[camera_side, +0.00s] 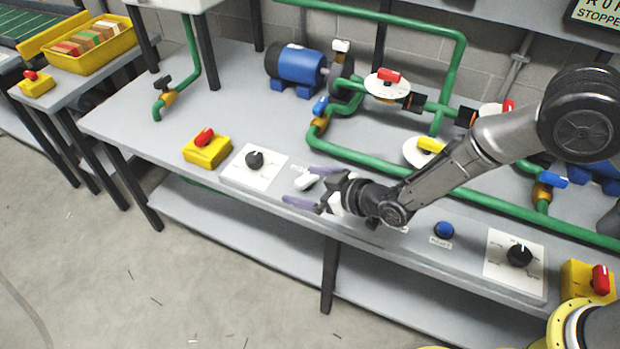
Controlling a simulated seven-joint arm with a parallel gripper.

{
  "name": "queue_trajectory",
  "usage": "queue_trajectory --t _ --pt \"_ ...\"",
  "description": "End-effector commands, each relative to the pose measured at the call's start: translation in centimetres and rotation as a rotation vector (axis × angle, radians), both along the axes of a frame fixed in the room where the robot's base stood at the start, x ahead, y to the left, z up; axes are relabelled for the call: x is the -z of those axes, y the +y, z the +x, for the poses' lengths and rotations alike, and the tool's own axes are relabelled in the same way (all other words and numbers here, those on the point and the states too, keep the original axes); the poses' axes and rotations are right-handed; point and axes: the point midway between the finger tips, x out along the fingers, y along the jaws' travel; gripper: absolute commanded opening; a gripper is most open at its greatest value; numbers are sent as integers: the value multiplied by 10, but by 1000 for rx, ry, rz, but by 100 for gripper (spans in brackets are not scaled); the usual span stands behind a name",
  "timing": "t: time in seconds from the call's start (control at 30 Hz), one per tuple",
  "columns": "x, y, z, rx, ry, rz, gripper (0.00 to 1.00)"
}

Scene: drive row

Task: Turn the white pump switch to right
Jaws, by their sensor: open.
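The white pump switch (306,182) is a small white knob near the front edge of the grey bench, in the middle of the side view. A small pale label lies just behind it. My gripper (299,186) reaches in from the right, low over the bench, with its two purple-grey fingers apart. The white knob shows between the fingers, near their tips. I cannot tell whether either finger touches it. The knob's pointing direction is hard to read at this size.
Left of the switch are a black dial (254,159) on a white plate and a red switch on a yellow box (207,150). Right are a blue button (444,230) and another black dial (519,256). Green pipes (375,163) and a blue motor (297,66) stand behind.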

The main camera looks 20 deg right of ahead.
Motion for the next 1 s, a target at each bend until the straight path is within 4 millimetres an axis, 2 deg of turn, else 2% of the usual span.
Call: queue_trajectory --t 0.03,0.2,0.33,0.57,1.0 --pt "3 -15 -6 51 -13 50 100" --pt "14 -63 -27 186 -57 139 100" --pt "29 -82 -42 209 -30 112 100" --pt "34 -78 -28 212 -32 113 100" --pt "63 -52 39 210 -33 112 100"
